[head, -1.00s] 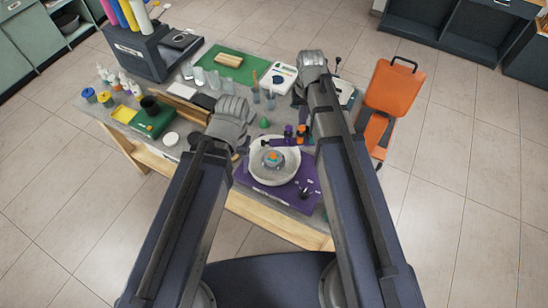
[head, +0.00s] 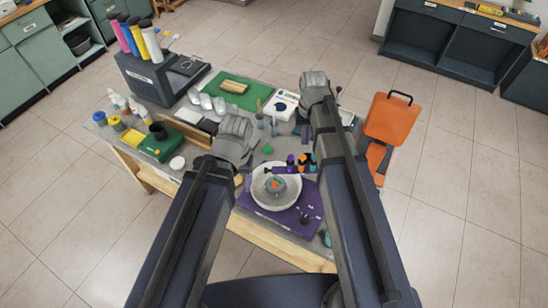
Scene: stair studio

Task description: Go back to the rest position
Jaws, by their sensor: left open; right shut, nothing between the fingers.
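Both of my arms reach up the head view over the workbench. The grey end joint of my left arm (head: 233,140) is above the bench's middle, left of a white bowl (head: 258,186). The grey end joint of my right arm (head: 315,88) is farther out, over the bench's right part. The fingers of both grippers are hidden behind the arm links, so I cannot see them or anything at them.
The bowl stands on a purple mat (head: 250,204), close to small purple and orange items (head: 300,162). A green mat (head: 238,92), a dark box with coloured rolls (head: 142,80) and a green box (head: 160,148) crowd the bench.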

